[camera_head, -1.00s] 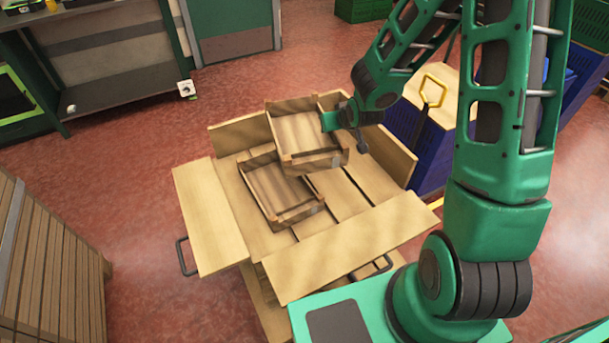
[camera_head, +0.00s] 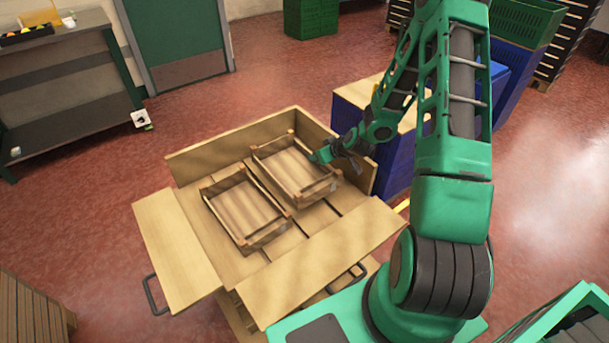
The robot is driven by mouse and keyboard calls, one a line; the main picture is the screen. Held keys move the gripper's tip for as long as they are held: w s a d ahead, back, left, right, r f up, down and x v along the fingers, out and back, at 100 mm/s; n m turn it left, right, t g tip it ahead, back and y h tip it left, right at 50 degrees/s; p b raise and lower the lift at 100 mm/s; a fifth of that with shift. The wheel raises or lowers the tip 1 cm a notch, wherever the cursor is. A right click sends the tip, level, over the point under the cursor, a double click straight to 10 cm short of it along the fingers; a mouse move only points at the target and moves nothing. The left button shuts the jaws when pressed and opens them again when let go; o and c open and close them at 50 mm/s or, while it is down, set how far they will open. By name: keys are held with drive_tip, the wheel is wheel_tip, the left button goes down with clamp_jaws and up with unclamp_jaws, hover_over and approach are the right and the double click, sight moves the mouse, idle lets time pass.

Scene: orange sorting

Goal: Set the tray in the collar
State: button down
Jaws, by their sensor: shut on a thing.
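The collar (camera_head: 215,150) is a pale wooden box on a pallet base. Its far and right walls stand up, and its left and near sides are folded outward. A slatted wooden tray (camera_head: 262,153) is in the far right part of the collar. My gripper (camera_head: 322,156) is shut on the right rim of this tray. The tray looks level and low, close to the collar floor; I cannot tell whether it touches the floor. A second wooden tray (camera_head: 243,240) lies on the collar floor, to the left and nearer, close alongside the held one.
Blue crates (camera_head: 398,165) stand right of the collar. A dark bench (camera_head: 70,110) is at the back left and a green door (camera_head: 175,40) behind. Wooden slats (camera_head: 30,315) show at the lower left. The near right floor of the collar is bare.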

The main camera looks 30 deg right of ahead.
sight(319, 168)
drive_tip(key=shift+f, duration=3.15)
drive_tip(key=c, duration=1.9)
unclamp_jaws()
drive_tip(key=shift+c, duration=0.2)
